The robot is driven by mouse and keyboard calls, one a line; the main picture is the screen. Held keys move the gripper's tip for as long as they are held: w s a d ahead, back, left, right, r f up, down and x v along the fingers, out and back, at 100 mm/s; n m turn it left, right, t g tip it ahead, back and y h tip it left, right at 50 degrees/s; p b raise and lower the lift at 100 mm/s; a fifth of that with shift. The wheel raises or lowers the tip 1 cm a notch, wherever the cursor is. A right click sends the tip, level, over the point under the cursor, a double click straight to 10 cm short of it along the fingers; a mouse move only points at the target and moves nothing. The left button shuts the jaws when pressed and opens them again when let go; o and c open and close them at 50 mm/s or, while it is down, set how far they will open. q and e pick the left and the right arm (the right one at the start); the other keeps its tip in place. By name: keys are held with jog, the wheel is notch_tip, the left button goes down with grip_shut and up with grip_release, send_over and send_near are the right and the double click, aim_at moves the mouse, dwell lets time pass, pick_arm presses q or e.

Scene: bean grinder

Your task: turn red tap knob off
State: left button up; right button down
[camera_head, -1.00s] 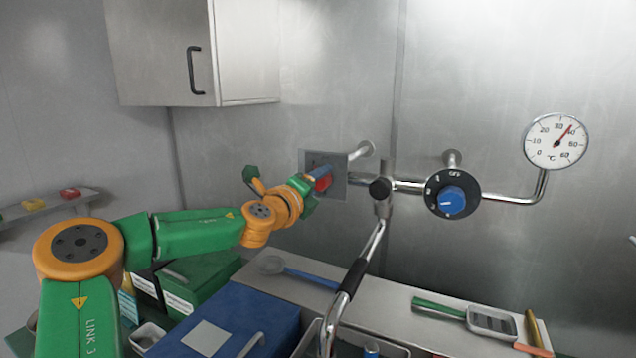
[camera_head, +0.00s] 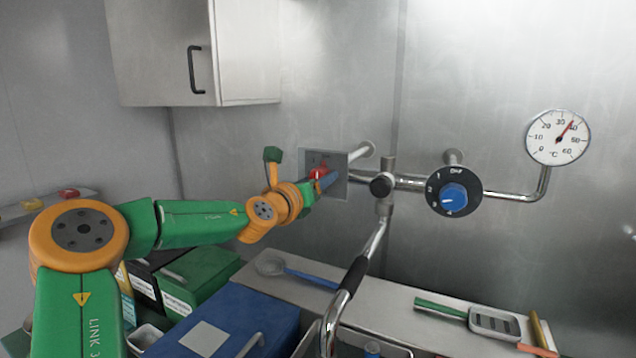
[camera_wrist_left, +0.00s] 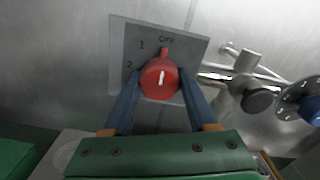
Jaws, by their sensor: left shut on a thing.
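The red tap knob (camera_head: 318,173) sits on a grey square plate (camera_head: 341,187) on the metal wall. In the left wrist view the knob (camera_wrist_left: 160,80) has a white mark pointing up, close to the OFF label at the plate's top; 1 and 2 are marked to its left. My left gripper (camera_head: 325,180) is at the plate, its blue fingers one on each side of the knob, shut on it. In the head view the fingers hide part of the knob. My right gripper is not in view.
A blue knob (camera_head: 454,198) on a black dial and a thermometer (camera_head: 557,138) are right of the plate on the pipework. A faucet spout (camera_head: 349,282) reaches forward. A blue box (camera_head: 238,313) and a green box (camera_head: 203,277) stand below my left arm.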

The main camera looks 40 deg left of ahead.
pick_arm(q)
jog(key=shift+m, duration=0.3)
dwell(0.4)
jog(key=o, duration=1.4)
jog(key=shift+c, duration=0.2)
jog(key=b+v, duration=0.3)
jog(key=v, duration=0.4)
jog(key=shift+a, duration=0.1)
